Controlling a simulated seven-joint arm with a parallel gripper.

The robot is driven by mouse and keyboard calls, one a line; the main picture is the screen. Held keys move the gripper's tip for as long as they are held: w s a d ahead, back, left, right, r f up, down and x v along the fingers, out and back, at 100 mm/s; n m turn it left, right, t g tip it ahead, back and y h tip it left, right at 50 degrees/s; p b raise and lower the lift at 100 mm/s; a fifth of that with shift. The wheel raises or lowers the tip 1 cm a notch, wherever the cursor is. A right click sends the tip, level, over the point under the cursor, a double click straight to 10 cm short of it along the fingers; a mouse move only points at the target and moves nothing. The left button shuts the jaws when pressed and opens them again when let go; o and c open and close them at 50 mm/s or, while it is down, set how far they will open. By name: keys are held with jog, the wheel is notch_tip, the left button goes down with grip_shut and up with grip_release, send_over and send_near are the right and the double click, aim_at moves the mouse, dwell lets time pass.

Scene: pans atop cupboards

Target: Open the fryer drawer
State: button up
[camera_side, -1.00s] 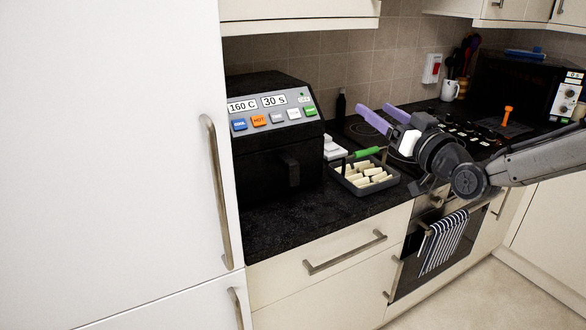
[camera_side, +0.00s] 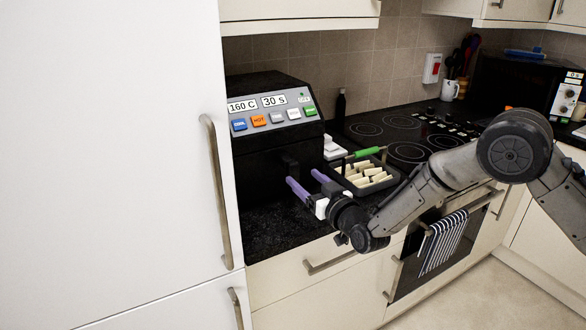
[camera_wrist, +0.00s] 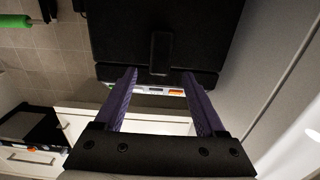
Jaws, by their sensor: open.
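The black fryer (camera_side: 275,88) stands on the dark counter beside the tall white cupboard. Its panel shows "160 C" and "30 S" above coloured buttons. Its drawer (camera_side: 258,172) looks shut, with a dark upright handle (camera_side: 291,169) on the front. My gripper (camera_side: 304,178) is open and empty, its two purple fingers pointing at the drawer front near the handle. In the wrist view the handle (camera_wrist: 161,52) stands out ahead, between the lines of my open fingers (camera_wrist: 159,80). The fingers appear apart from the handle; the exact gap is hard to tell.
A dark tray (camera_side: 395,177) of pale sticks, with a green-handled tool (camera_side: 369,152), sits right of the fryer, close behind my arm. The tall white cupboard (camera_side: 110,150) bounds the left side. A hob (camera_side: 410,150) lies farther right.

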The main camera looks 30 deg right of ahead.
aim_at(296, 170)
jog(key=w, duration=0.6)
jog(key=shift+w, duration=0.35)
grip_shut()
dwell(1.1)
